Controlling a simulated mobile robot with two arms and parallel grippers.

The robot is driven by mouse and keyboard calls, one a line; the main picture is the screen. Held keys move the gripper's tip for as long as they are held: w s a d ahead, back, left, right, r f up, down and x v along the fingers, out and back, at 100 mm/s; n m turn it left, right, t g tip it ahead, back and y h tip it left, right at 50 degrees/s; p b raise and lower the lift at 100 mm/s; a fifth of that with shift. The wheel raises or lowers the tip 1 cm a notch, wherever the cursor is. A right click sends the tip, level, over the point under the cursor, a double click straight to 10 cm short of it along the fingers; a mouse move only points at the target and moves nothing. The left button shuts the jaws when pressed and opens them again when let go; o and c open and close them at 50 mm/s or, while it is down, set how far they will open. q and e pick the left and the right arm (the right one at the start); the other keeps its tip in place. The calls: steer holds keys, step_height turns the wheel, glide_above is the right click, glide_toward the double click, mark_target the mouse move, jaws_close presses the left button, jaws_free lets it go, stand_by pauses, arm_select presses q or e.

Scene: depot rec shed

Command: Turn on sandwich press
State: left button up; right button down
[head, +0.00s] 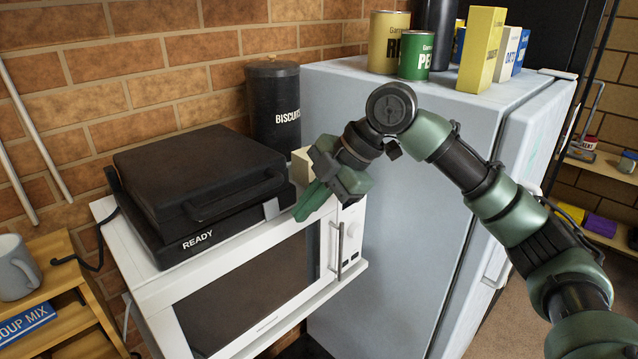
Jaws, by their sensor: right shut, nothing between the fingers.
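The black sandwich press (200,180) sits on top of a white microwave (250,285), left of centre. Its lid is down, its handle faces the front, and "READY" is printed on its front edge. A small grey switch-like piece (271,209) shows at its front right corner. My right gripper (308,206) is shut and empty, its green fingers pointing down and left just right of that grey piece, above the microwave's top front edge. I cannot tell whether it touches the press. My left gripper is not in view.
A black biscuit canister (273,105) stands behind the press. A pale fridge (380,150) with tins and boxes on top stands to the right. A wooden shelf unit (45,265) with a grey mug (15,268) is at the left. A brick wall is behind.

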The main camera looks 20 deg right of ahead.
mark_target(272, 209)
steer(key=w+a, duration=0.1)
steer(key=w+f+p, duration=0.1)
steer(key=w+a+f+p, duration=0.1)
steer(key=w, duration=0.1)
steer(key=shift+a+f, duration=0.15)
steer(key=shift+a, duration=0.15)
steer(key=shift+w+f, duration=0.1)
steer(key=shift+w, duration=0.15)
steer(key=shift+a+f+b, duration=0.1)
steer(key=shift+f+b, duration=0.2)
steer(key=shift+f, duration=0.05)
steer(key=shift+w+r+t, duration=0.1)
steer(key=shift+r+t, duration=0.2)
steer(key=shift+r+p, duration=0.1)
steer(key=shift+p, duration=0.25)
